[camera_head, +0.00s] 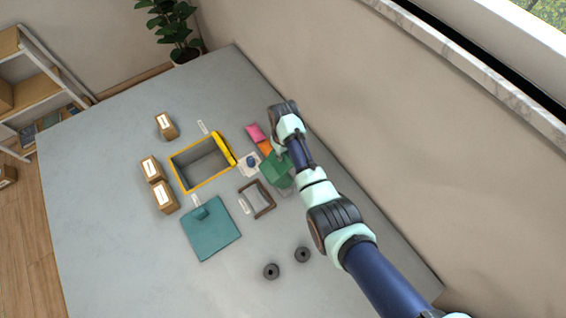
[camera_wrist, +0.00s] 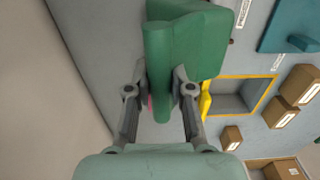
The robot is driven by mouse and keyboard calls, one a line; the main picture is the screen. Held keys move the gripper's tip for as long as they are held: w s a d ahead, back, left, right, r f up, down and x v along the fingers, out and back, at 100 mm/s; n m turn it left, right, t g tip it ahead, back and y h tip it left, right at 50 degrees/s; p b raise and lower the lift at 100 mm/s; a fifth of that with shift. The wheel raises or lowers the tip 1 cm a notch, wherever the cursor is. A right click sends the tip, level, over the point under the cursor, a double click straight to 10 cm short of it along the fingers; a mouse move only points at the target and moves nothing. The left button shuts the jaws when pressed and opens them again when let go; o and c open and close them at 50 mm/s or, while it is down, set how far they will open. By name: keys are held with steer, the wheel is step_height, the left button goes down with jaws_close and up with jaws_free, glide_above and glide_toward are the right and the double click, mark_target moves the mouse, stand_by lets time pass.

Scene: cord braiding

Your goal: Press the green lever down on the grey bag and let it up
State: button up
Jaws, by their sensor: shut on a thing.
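The green lever (camera_wrist: 190,45) fills the upper middle of the wrist view as a thick green block with a raised ridge. My gripper (camera_wrist: 162,90) has one finger on each side of this ridge and is shut on it. In the head view the green lever (camera_head: 277,170) shows partly behind my arm, near the right side of the table. How far down the lever is cannot be made out.
A yellow-rimmed grey bin (camera_head: 187,185) stands left of the lever, with pink (camera_head: 255,132) and orange (camera_head: 265,147) pieces above. A brown frame (camera_head: 245,190), a teal board (camera_head: 212,235), several cardboard boxes (camera_head: 165,196) and two dark round pieces (camera_head: 271,271) lie around. The wall is close on the right.

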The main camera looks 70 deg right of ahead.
steer(key=shift+w+a+r+p, duration=0.2)
steer(key=shift+w+a+p, duration=0.55)
steer(key=shift+a, duration=0.3)
steer(key=shift+w+a+f, duration=0.15)
steer(key=shift+w+a, duration=0.1)
steer(key=shift+a, duration=0.1)
steer(key=shift+w+a+f+p, duration=0.1)
steer(key=shift+w+a+p, duration=0.25)
steer(key=shift+a, duration=0.3)
steer(key=shift+w+a+f+p, duration=0.1)
steer(key=shift+w+a+p, duration=0.05)
steer(key=shift+w+a, duration=0.4)
steer(key=shift+a+f, duration=0.1)
steer(key=shift+a, duration=0.1)
steer(key=shift+w, duration=0.1)
steer(key=w+a, duration=0.1)
steer(key=a+f, duration=0.1)
steer(key=shift+w+a, duration=0.35)
steer(key=shift+w, duration=0.05)
